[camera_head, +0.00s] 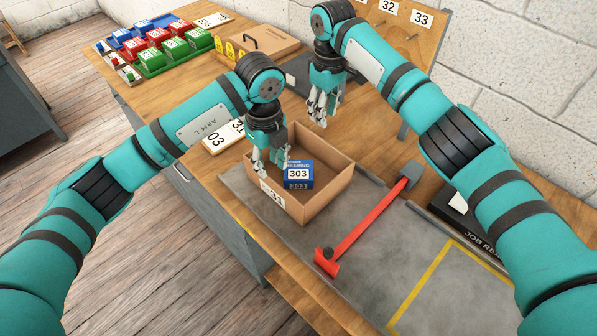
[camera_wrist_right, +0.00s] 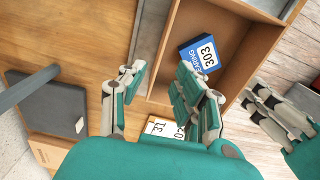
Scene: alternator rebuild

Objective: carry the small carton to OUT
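An open cardboard carton (camera_head: 318,202) labelled 31 stands on the grey mat; its wall also shows in the right wrist view (camera_wrist_right: 238,68). A small blue bearing box (camera_head: 299,173) marked 303 sits inside it, also in the right wrist view (camera_wrist_right: 200,55). My left gripper (camera_head: 269,166) points down at the carton's left wall, fingers apart and holding nothing visible; whether it touches the wall I cannot tell. My right gripper (camera_head: 318,112) hangs behind the carton, open and empty, as the right wrist view shows (camera_wrist_right: 158,88). No OUT label is readable.
A red bar tool (camera_head: 362,226) lies right of the carton. Yellow tape (camera_head: 418,286) outlines a bare area at the front right. Coloured bins (camera_head: 150,60) and a cardboard case (camera_head: 257,45) stand at the back left. A dark tray (camera_head: 462,222) lies at the right.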

